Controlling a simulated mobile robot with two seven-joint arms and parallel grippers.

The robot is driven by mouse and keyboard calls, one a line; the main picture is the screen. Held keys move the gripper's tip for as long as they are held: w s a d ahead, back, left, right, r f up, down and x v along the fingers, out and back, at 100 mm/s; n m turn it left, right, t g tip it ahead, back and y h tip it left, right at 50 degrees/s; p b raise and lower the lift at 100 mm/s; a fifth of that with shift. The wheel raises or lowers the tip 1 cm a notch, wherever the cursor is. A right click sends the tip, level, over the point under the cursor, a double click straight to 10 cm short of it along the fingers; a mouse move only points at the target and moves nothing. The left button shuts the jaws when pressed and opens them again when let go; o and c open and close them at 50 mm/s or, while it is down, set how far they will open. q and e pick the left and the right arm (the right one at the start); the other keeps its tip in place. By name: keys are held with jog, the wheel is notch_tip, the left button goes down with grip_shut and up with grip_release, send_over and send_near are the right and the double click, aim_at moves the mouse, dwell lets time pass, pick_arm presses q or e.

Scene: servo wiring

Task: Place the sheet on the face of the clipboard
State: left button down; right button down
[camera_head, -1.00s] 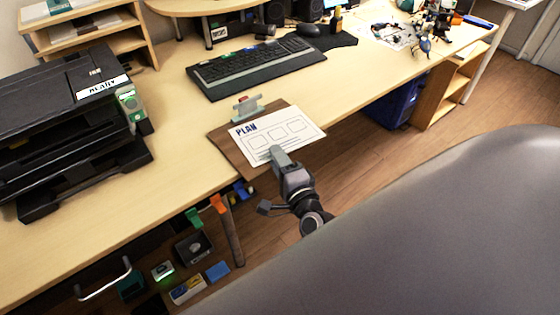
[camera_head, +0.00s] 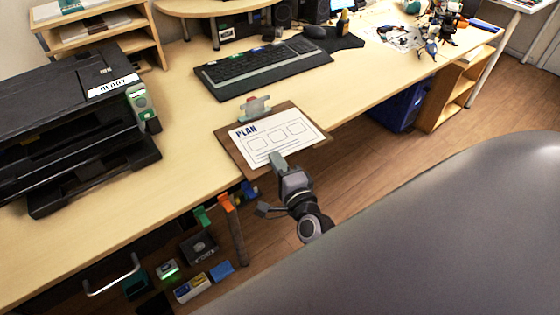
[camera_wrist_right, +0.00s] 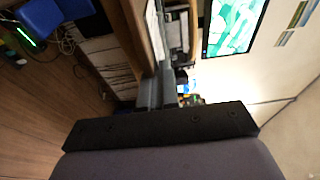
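The white sheet (camera_head: 290,147), printed "PLAN" with several boxes, lies over the brown clipboard (camera_head: 222,139) at the desk's front edge. The board shows along the sheet's left, top and front sides; the sheet's right corner is close to the board's edge. The clip (camera_head: 255,107) stands at the board's back edge, just behind the sheet. My right gripper (camera_head: 278,160) is at the sheet's front edge, with one finger over the paper. In the right wrist view its fingers (camera_wrist_right: 157,92) are close together at the sheet's edge. My left gripper is not in view.
A keyboard (camera_head: 262,70) lies behind the clipboard, and a black printer (camera_head: 75,125) stands to the left. Bare desk (camera_head: 185,170) lies between printer and clipboard. A blue bin (camera_head: 400,105) is under the desk.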

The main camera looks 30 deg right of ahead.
jog(key=c, duration=1.3)
grip_release()
jog(key=shift+s+f, duration=0.1)
jog(key=shift+f, duration=0.1)
jog(key=shift+s, duration=0.1)
jog(key=shift+s+a+r, duration=0.15)
jog(key=shift+s+a, duration=0.05)
jog(key=shift+s, duration=0.9)
jog(key=shift+s+a+r, duration=0.15)
jog(key=shift+s, duration=1)
jog(key=shift+s+a+r, duration=0.15)
jog(key=shift+s+a, duration=0.05)
jog(key=shift+s, duration=0.9)
